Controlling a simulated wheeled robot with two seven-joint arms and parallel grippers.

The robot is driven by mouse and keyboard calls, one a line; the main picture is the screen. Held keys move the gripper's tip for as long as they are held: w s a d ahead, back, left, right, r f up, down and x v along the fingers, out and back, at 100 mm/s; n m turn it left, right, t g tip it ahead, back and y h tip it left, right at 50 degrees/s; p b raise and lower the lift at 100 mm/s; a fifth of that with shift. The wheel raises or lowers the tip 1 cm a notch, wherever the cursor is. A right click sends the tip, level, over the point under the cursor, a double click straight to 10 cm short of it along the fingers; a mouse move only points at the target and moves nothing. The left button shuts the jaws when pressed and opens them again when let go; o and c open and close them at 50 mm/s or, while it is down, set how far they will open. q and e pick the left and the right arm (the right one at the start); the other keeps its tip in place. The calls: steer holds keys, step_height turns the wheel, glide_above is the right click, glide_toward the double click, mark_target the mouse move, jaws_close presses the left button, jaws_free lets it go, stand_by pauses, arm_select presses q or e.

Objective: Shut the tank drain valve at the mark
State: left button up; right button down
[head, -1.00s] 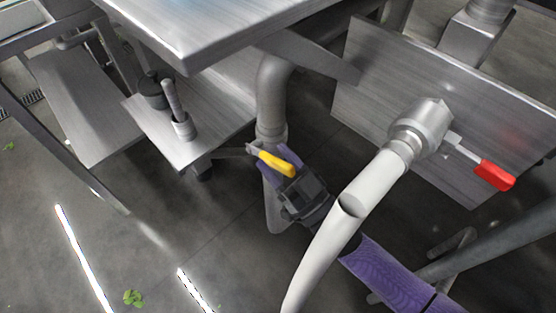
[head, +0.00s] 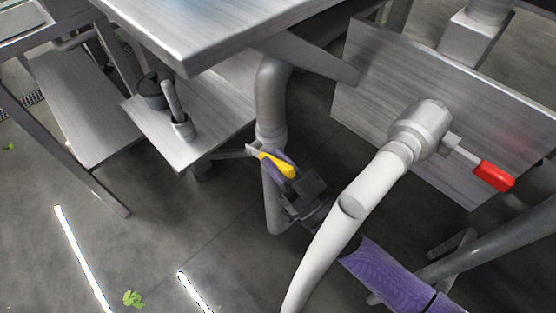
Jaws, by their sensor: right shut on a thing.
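A valve lever with a yellow grip (head: 277,165) sticks out beside the grey vertical pipe (head: 271,100) under the steel tank edge. My right gripper (head: 281,166), with purple fingers, reaches up from the lower right and is shut on the yellow lever. The fingers partly cover the grip, and the valve body is mostly hidden. I cannot make out a mark. A second valve (head: 421,128) with a red lever (head: 494,176) sits at the right, with a white hose (head: 345,218) running down from it. My left gripper is not in view.
The white hose passes in front of my right forearm. A steel panel (head: 362,85) stands behind the red-levered valve. A low shelf (head: 215,125) at the left holds a black pot (head: 152,93) and a grey upright piece (head: 176,112). Open floor lies at the lower left.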

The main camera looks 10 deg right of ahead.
arm_select(q)
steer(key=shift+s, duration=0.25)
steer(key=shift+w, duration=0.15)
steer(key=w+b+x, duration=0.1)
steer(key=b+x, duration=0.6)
steer(key=b, duration=0.2)
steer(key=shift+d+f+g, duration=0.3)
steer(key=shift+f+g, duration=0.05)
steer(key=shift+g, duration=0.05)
arm_select(e)
steer(key=f+t+y, duration=0.1)
steer(key=f+t, duration=0.1)
steer(key=f+t+y, duration=0.1)
steer(key=shift+s+d+f+t+y, duration=0.1)
steer(key=shift+s+d+t+y, duration=0.1)
steer(key=shift+s+t+y, duration=0.1)
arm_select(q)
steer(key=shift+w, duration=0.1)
arm_select(e)
steer(key=c, duration=0.6)
jaws_free()
